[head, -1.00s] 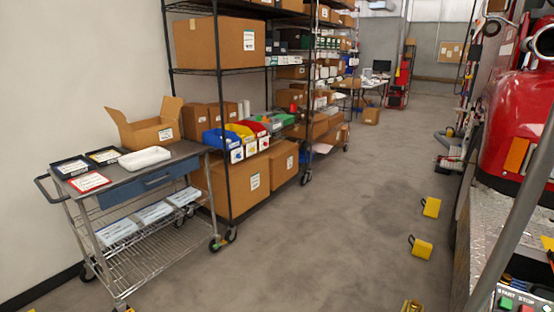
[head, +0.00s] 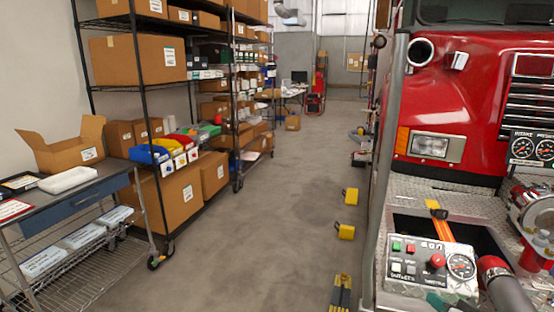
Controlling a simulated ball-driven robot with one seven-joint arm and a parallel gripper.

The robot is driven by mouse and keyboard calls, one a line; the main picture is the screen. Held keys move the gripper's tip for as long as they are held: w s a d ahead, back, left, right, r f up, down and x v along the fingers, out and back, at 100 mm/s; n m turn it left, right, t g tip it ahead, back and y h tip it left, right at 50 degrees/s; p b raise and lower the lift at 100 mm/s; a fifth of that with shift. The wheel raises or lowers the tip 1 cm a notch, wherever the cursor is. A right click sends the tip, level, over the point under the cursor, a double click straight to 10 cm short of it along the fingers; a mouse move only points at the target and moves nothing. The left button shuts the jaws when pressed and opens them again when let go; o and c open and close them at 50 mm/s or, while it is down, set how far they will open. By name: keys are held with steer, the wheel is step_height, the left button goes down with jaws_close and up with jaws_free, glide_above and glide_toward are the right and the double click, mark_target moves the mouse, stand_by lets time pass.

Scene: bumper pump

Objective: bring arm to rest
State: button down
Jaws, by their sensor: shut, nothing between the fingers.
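My gripper and my arm are not in view in the head picture. A red fire truck (head: 478,100) stands at the right, with its bumper deck of tread plate (head: 465,206) in front. A control panel (head: 432,262) with a green button, a red knob and a gauge sits on the bumper at the lower right. An orange strap (head: 440,222) lies above the panel. A dark pipe with a red collar (head: 500,280) rises at the lower right, cut by the frame edge.
A steel cart (head: 100,195) with trays and a carton stands at the left. Black wire shelves (head: 150,85) hold boxes and coloured bins. Several yellow blocks (head: 346,231) lie on the floor beside the truck. The grey floor aisle (head: 270,205) is clear. A grey upright post (head: 385,160) stands beside the truck.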

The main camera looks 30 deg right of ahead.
steer(key=a+f+n+g+y, duration=0.3)
steer(key=a+f, duration=0.2)
steer(key=a, duration=0.7)
steer(key=a+f+n+g+y, duration=0.3)
steer(key=a+f, duration=0.1)
steer(key=a, duration=0.9)
steer(key=s+a+n+g, duration=0.1)
steer(key=s+a+g, duration=0.2)
steer(key=s, duration=0.4)
steer(key=s+a+n+g, duration=0.2)
steer(key=s+a+g, duration=0.1)
steer(key=s+a, duration=0.3)
steer(key=shift+s+a+f+n+h, duration=0.15)
steer(key=shift+s+f+n+h, duration=0.25)
steer(key=shift+s, duration=0.85)
